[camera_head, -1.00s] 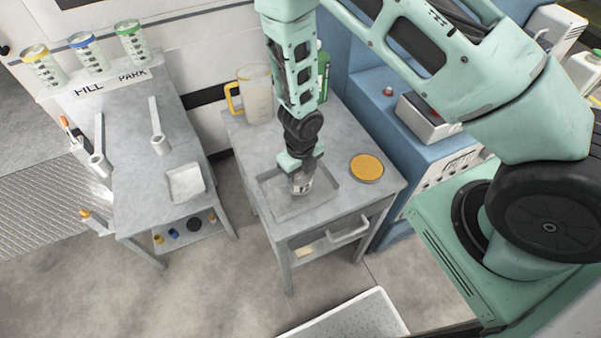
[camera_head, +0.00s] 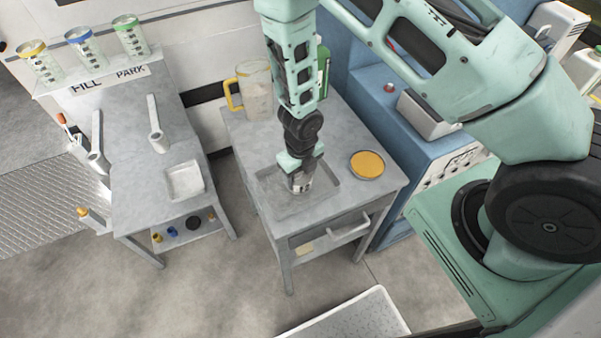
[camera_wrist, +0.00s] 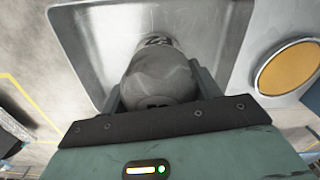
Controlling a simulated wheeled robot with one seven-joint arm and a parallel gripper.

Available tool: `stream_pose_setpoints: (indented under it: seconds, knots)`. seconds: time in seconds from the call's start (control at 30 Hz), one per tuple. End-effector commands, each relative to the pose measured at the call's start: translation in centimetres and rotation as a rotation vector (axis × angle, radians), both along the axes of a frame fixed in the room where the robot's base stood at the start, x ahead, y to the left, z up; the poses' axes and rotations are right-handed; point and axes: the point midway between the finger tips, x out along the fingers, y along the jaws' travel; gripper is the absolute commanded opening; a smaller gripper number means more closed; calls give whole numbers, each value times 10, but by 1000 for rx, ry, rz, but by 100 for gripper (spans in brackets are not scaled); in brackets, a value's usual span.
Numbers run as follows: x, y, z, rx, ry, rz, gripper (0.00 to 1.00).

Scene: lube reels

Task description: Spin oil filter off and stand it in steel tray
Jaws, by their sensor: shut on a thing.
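The oil filter is a dull grey rounded can. In the wrist view the filter (camera_wrist: 158,77) sits between the two fingers of my gripper (camera_wrist: 158,92), which is shut on it. In the head view my gripper (camera_head: 299,176) points down over the steel tray (camera_head: 268,205), a shallow rectangular tray on the right-hand table. The filter's lower end (camera_head: 299,187) shows just below the fingers, inside the tray outline. It looks upright. I cannot tell whether its base touches the tray floor. The tray's wall also shows in the wrist view (camera_wrist: 90,50).
A round orange-topped disc (camera_head: 367,164) lies right of the tray. A clear jug with a yellow handle (camera_head: 254,92) stands behind it. The left bench (camera_head: 150,190) holds a small square tray (camera_head: 184,181), a wrench-like tool (camera_head: 157,130) and several labelled jars at its back.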

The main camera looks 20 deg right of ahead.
Motion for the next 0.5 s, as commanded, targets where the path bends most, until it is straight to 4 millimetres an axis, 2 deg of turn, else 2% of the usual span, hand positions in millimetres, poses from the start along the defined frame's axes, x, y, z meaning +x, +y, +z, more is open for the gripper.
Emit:
stream_pose_setpoints:
  seconds: [0.4, 0.43, 0.5]
  knots:
    - [0, 0, -3, 0, 0, 0, 30]
    - [0, 0, -3, 0, 0, 0, 67]
    - [0, 0, -3, 0, 0, 0, 87]
